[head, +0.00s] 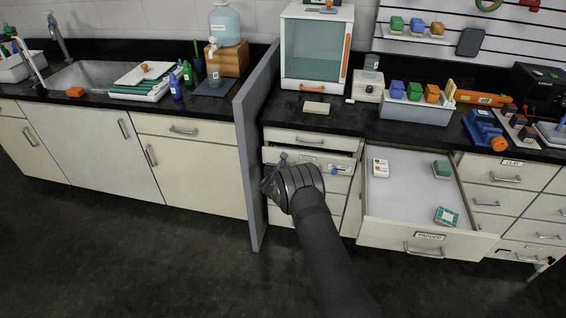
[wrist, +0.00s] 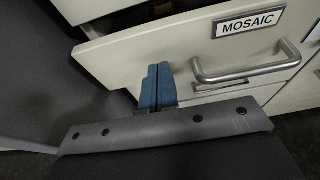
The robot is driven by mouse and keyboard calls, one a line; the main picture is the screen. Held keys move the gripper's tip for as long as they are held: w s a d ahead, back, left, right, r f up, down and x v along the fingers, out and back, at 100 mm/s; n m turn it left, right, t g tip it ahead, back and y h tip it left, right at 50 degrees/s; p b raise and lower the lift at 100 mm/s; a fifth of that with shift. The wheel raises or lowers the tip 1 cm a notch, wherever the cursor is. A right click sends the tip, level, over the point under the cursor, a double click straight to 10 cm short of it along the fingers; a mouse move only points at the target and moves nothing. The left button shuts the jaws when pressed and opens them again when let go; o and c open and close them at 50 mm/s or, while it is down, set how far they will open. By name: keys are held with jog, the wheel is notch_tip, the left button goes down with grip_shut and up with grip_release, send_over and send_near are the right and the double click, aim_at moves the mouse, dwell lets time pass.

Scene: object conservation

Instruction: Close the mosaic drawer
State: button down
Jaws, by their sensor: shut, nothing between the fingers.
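The mosaic drawer (wrist: 130,60) fills the upper part of the wrist view. Its white label reads MOSAIC, and a metal bar handle (wrist: 245,72) sits below the label. A dark gap shows above its front, so it stands partly open. In the head view the drawer (head: 338,165) is slightly pulled out below the counter. My gripper (wrist: 157,88) is shut, its blue fingertips together and empty, close to the drawer front left of the handle. I cannot tell whether they touch it. In the head view my gripper (head: 270,185) is at the drawer's left side, partly hidden by my wrist.
A wide drawer labelled PADDED (head: 415,235) is far open on the right, holding several small boxes. A grey partition (head: 252,150) stands just left of my gripper. The counter (head: 330,125) is above. The floor in front at left is clear.

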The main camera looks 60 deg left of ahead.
jog(key=shift+w+a, duration=0.5)
jog(key=shift+r+x, duration=0.2)
jog(key=shift+x, duration=0.75)
jog(key=shift+r+x, duration=0.25)
jog(key=shift+x, duration=0.7)
jog(key=shift+w+a, duration=0.25)
jog(key=shift+w, duration=0.05)
jog(key=shift+w+a+r, duration=0.1)
jog(key=shift+w+r, duration=0.05)
jog(key=shift+r, duration=0.2)
jog(key=shift+r, duration=0.15)
jog(key=shift+s+d, duration=0.35)
jog(key=f+v, duration=0.1)
jog(key=v, duration=1.2)
jog(key=shift+s+f, duration=0.25)
jog(key=shift+f, duration=0.1)
